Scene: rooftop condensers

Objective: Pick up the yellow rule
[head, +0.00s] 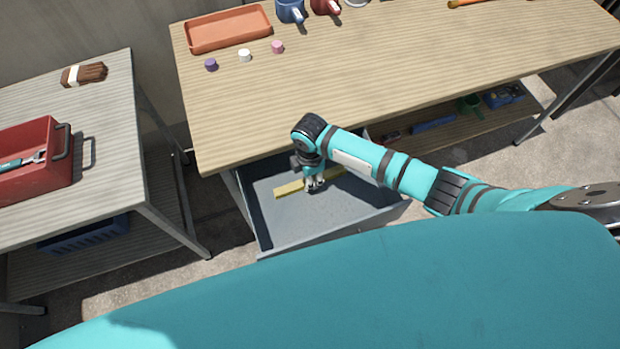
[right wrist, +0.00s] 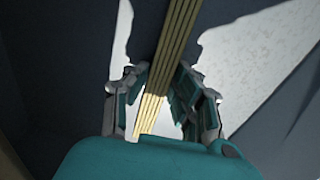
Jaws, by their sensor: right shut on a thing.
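The yellow rule (head: 289,188) is a long flat strip in the open grey drawer (head: 272,225) under the table. My right gripper (head: 314,186) reaches down into the drawer over the rule and is shut on it. In the right wrist view the rule (right wrist: 176,45) runs between the two fingers of my right gripper (right wrist: 162,100). Part of the rule is hidden behind my right gripper and arm in the head view. I cannot tell whether the rule touches the drawer floor. My left gripper is not in view.
The wooden table (head: 300,95) above the drawer holds an orange tray (head: 228,28), mugs (head: 290,10) and small caps (head: 245,55). A side table (head: 105,150) at left holds a red toolbox (head: 40,160) and a brush (head: 84,74). A low shelf (head: 480,127) holds several items.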

